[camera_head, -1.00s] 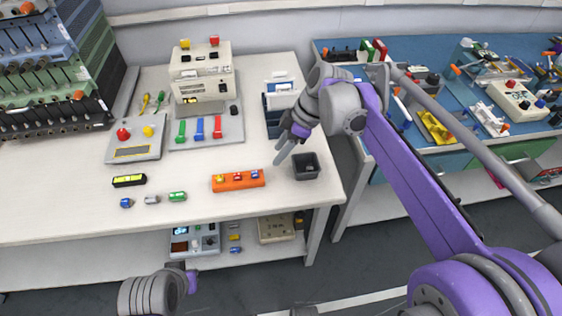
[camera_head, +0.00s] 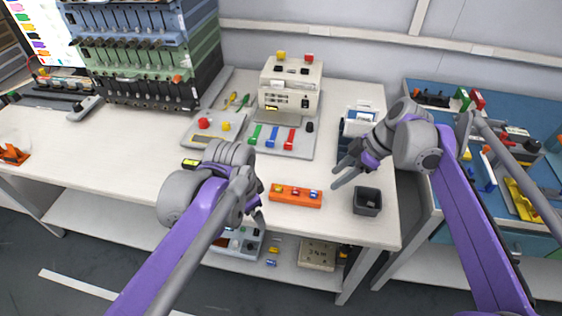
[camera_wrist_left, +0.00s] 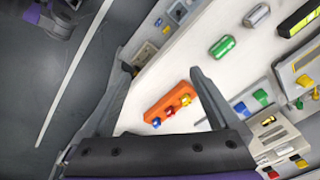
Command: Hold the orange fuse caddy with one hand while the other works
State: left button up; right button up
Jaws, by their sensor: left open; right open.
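The orange fuse caddy (camera_head: 296,198) lies near the front edge of the white bench, with yellow, blue and red fuses standing in it. It also shows in the left wrist view (camera_wrist_left: 158,114), between my spread fingers and beyond them. My left gripper (camera_head: 260,214) is open and empty, just left of the caddy and apart from it; its open fingers also show in the left wrist view (camera_wrist_left: 160,68). My right gripper (camera_head: 343,178) is open and empty, above the bench to the right of the caddy.
A dark square bin (camera_head: 367,201) stands right of the caddy. A board with green, blue and red pieces (camera_head: 284,140) and a cream device (camera_head: 290,88) stand behind. Loose green (camera_wrist_left: 223,47) and grey (camera_wrist_left: 257,15) cylinders lie on the bench. The bench strip around the caddy is clear.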

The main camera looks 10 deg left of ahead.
aim_at(280, 186)
pick_arm(q)
jog(key=w+d+r+m, duration=0.1)
jog(key=w+m, duration=0.2)
jog(key=w, duration=0.1)
jog(key=w+d+r+m+g, duration=0.1)
jog(key=w+d+m, duration=0.1)
jog(key=w+m, duration=0.1)
jog(key=w+d+r+m+g, duration=0.1)
jog(key=w+m, duration=0.2)
jog(key=w, duration=0.3)
jog(key=shift+d+r, duration=0.1)
jog(key=shift+d, duration=0.1)
notch_tip(280, 186, down, 11)
jog(key=shift+r, duration=0.15)
jog(key=c, duration=1.5)
